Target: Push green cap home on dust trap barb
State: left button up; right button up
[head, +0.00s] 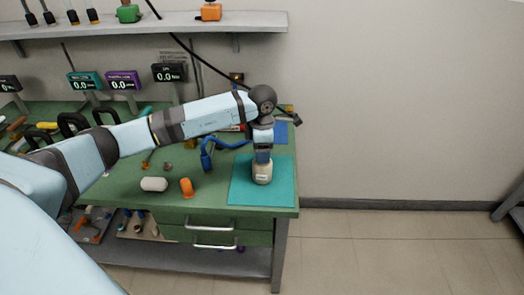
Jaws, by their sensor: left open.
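My left arm reaches in from the left across the green bench, and its gripper (263,154) points straight down at the right end. The gripper is open, just above or around the top of a small beige jar-like body (262,174). This may be the dust trap; it stands upright on a teal mat (241,193). Whether the fingers touch it I cannot tell. A green cap and a barb cannot be made out; the gripper covers the top of the jar. My right gripper is not in view.
On the bench (215,210) are an orange cylinder (187,187), a white capsule-shaped piece (154,184) and a blue hose-like tool (207,160). Scales with displays stand behind, under a wall shelf (180,22). Drawers are below. Floor to the right is clear.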

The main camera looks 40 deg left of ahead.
pick_arm(q)
notch_tip(320, 180, up, 13)
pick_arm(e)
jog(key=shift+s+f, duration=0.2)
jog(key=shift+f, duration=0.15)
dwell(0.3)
